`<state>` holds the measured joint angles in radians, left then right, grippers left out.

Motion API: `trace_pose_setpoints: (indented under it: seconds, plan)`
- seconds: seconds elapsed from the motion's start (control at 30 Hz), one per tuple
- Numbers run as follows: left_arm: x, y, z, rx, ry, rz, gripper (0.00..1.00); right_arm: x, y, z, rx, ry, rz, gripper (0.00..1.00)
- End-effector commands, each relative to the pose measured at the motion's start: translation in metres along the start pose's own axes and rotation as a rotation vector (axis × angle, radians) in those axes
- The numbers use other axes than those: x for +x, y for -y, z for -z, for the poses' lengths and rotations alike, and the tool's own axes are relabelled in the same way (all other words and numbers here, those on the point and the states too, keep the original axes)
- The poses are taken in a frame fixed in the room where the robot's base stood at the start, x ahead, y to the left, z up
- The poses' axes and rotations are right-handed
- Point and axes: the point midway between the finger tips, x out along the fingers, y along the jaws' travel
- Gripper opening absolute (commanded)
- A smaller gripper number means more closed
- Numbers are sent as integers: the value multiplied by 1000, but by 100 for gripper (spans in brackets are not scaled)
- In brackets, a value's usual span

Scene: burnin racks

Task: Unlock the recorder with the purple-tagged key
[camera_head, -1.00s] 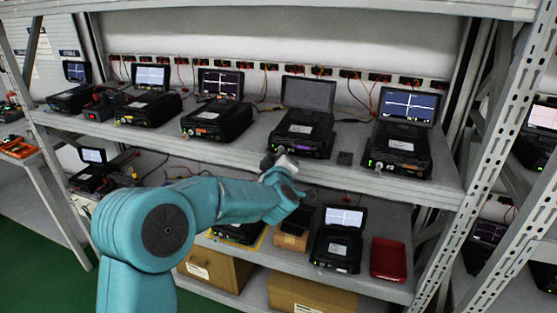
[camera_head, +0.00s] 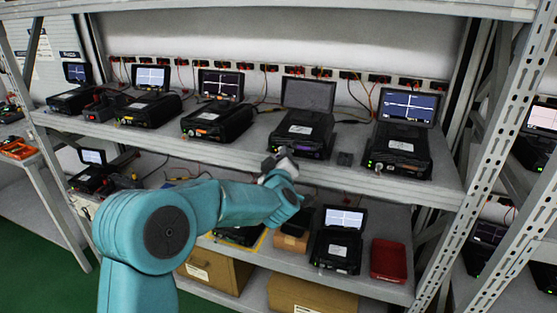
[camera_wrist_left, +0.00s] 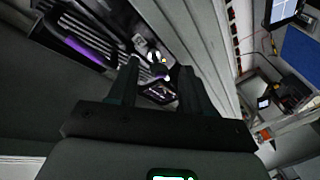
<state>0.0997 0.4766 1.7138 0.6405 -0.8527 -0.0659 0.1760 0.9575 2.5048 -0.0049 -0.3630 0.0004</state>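The recorder with a purple label (camera_head: 309,149) stands on the upper shelf, its lid raised and its screen grey and blank. My left gripper (camera_head: 277,162) is at the front left corner of this recorder. In the left wrist view, the two fingers of my left gripper (camera_wrist_left: 158,75) are apart, with a gap between them. A small shiny metal piece, seemingly a key or lock (camera_wrist_left: 157,57), shows between the fingertips, with a dark piece (camera_wrist_left: 158,93) near it. I cannot tell whether a purple tag is on it. The purple label (camera_wrist_left: 90,50) shows beside the gripper. My right gripper is out of view.
Other recorders with lit screens stand on both sides, one at right (camera_head: 402,143) and one with an orange label (camera_head: 215,120). A red tray (camera_head: 388,260) is on the lower shelf.

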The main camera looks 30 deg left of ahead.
Motion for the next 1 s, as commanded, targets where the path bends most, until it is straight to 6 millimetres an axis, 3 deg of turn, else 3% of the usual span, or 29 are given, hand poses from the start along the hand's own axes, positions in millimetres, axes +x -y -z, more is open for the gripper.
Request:
trace_pose_setpoints:
  seconds: [0.27, 0.37, 0.7, 0.83, 1.0]
  plan:
    - [-10, -1, 0, -2, 0, -3, 49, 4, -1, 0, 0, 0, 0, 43]
    - [-28, 0, -1, -1, 0, -4, 49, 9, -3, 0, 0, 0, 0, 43]
    - [-117, 0, -1, -2, 1, -5, 49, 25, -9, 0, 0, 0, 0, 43]
    - [-142, 0, 0, -2, 0, -5, 49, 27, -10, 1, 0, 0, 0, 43]
    - [-160, 0, 0, 0, -1, -2, 49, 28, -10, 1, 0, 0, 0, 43]
